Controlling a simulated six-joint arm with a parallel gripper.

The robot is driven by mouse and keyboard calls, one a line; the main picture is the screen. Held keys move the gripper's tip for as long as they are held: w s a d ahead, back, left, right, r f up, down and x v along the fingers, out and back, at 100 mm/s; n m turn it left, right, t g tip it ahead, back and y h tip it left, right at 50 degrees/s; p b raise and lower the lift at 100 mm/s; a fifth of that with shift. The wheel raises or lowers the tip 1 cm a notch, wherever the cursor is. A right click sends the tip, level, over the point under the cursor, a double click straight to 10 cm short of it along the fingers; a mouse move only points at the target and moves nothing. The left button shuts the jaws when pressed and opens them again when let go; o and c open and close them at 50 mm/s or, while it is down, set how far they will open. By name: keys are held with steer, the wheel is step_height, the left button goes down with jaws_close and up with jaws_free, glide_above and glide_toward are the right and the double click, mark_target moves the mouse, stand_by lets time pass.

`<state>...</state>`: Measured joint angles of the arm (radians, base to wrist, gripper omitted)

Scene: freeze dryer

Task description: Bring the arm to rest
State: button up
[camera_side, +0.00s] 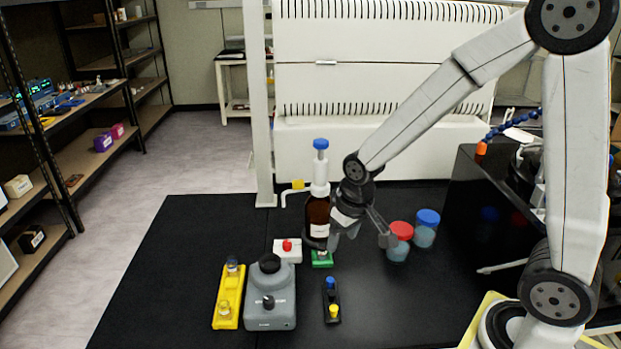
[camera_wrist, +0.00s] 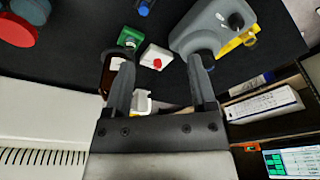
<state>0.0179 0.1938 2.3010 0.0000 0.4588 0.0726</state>
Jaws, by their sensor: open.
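My gripper (camera_side: 362,236) hangs above the black bench, in front of the brown dispenser bottle (camera_side: 317,212) and left of the red-capped jar. Its two fingers are apart in the wrist view (camera_wrist: 162,80), with nothing held between them. My arm is bent, reaching in from the right. The green block (camera_side: 322,259) sits on the bench near the bottle's foot; it also shows in the wrist view (camera_wrist: 130,38). A white block with a red knob (camera_side: 288,250) stands beside it.
A grey mixer (camera_side: 270,298), a yellow rack (camera_side: 228,297) and a black rack (camera_side: 331,300) stand at the front. A red-capped jar (camera_side: 399,241) and a blue-capped jar (camera_side: 426,229) stand right of my gripper. The bench's left side is clear.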

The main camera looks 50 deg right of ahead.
steer(key=s+n, duration=0.1)
steer(key=s, duration=0.6)
steer(key=shift+a, duration=0.3)
